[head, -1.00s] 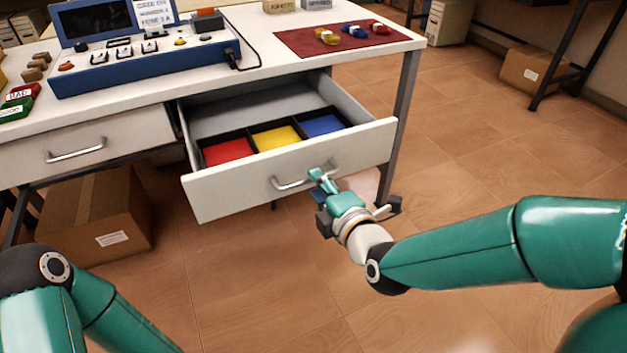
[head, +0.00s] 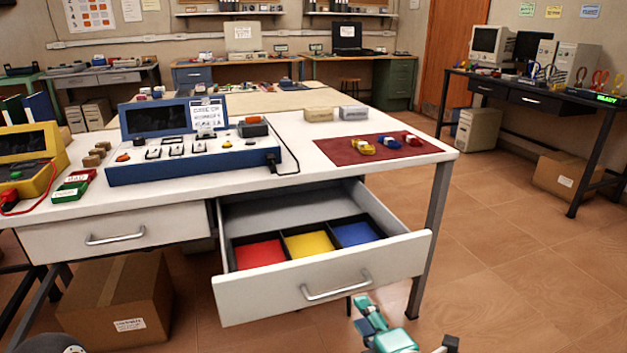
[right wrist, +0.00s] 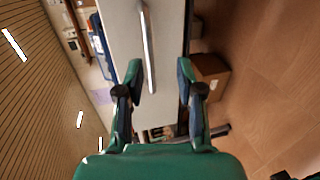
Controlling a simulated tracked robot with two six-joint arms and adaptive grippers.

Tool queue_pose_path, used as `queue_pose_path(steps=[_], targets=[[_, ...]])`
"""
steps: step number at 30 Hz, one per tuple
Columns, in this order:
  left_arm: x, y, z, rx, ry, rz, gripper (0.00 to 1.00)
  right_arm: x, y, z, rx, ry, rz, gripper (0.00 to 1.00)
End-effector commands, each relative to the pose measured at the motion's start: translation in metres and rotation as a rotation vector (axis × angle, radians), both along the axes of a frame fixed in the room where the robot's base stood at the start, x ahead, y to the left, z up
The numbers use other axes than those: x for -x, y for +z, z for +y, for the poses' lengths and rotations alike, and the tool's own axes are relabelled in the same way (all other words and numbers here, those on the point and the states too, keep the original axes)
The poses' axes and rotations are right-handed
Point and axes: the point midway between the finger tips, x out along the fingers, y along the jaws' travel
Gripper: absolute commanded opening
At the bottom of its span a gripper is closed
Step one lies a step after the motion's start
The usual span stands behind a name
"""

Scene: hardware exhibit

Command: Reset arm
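My right gripper (head: 364,312) shows at the bottom of the head view, below and in front of the open drawer (head: 400,262). In the right wrist view its two fingers (right wrist: 160,66) stand apart with nothing between the tips. The silver drawer handle (head: 336,286) is clear of the fingers in the head view; in the right wrist view the handle (right wrist: 147,45) lies beyond the tips. The drawer is pulled out, with red (head: 260,254), yellow (head: 308,244) and blue (head: 354,234) compartments. My left gripper is out of view.
The white workbench (head: 330,176) carries a blue control console (head: 190,165) and a dark red mat (head: 380,150) with small coloured parts. A cardboard box (head: 115,300) sits under the bench at left. Open tiled floor (head: 520,270) lies to the right.

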Motion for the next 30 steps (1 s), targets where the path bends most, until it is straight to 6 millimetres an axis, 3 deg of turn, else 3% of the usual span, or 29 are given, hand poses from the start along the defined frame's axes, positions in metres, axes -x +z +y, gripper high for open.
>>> queue_pose_path(steps=[5, 8, 12, 16, 19, 22, 30], targets=[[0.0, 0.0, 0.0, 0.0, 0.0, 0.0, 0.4, -0.005, -0.082, -0.023, 0.03, -0.051, 0.177, 0.37], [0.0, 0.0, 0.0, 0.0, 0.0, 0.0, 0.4, 0.005, -0.151, -0.036, 0.025, -0.076, 0.346, 0.37], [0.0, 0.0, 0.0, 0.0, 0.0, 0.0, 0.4, 0.045, -0.25, -0.043, -0.176, -0.189, 0.669, 0.37], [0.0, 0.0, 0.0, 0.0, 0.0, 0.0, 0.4, 0.1, -0.322, -0.039, -0.467, -0.404, 0.986, 0.37], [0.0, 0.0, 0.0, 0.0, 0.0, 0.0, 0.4, 0.136, -0.354, -0.031, -0.673, -0.606, 1.175, 0.37], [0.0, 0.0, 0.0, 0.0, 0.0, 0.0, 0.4, 0.163, -0.369, -0.022, -0.845, -0.808, 1.306, 0.37], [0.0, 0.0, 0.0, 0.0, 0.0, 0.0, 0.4, 0.187, -0.373, -0.013, -1.158, -1.237, 1.422, 0.37]])
